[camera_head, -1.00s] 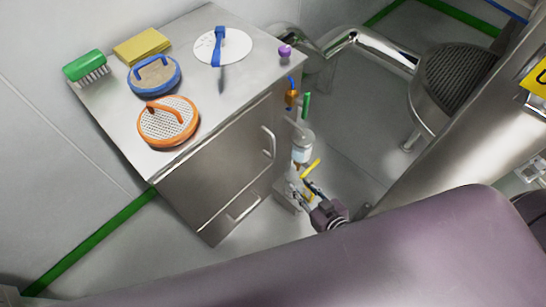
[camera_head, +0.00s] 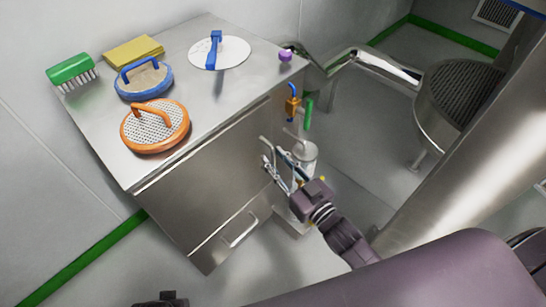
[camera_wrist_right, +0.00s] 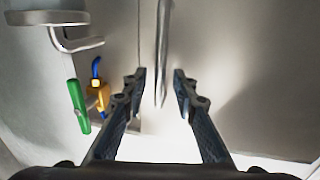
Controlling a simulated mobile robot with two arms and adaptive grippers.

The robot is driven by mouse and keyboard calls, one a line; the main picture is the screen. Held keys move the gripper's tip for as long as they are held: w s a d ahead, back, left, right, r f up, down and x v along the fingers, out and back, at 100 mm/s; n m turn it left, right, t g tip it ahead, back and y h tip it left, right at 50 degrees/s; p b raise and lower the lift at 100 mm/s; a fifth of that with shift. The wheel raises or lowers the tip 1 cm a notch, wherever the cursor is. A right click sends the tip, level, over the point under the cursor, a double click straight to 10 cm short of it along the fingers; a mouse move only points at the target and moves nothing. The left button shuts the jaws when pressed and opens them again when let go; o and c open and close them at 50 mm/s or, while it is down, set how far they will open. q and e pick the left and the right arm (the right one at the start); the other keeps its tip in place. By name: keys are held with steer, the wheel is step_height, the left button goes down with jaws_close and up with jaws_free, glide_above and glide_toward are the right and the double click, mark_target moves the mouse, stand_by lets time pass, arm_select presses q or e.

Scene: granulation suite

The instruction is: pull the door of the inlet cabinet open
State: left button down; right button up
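The steel cabinet (camera_head: 165,207) stands left of centre in the head view. Its front door (camera_head: 212,178) looks shut. The upright bar handle (camera_wrist_right: 162,45) is near the door's right edge and is partly hidden by my gripper in the head view. My right gripper (camera_head: 277,160) is at this handle. In the right wrist view its fingers (camera_wrist_right: 159,78) are open, one on each side of the bar, with a gap on both sides. A dark part at the bottom edge of the head view looks like my left gripper (camera_head: 162,300); its fingers are not clear.
On the cabinet top are a green brush (camera_head: 71,70), a yellow cloth (camera_head: 134,51), a blue-rimmed sieve (camera_head: 144,82), an orange sieve (camera_head: 155,126) and a white disc (camera_head: 232,53). Valves and pipes (camera_head: 293,105) stand close right of the cabinet. A lower handle (camera_head: 240,231) sits below.

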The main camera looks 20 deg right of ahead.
steer(key=shift+w+a, duration=0.25)
steer(key=shift+w, duration=0.45)
jaws_close()
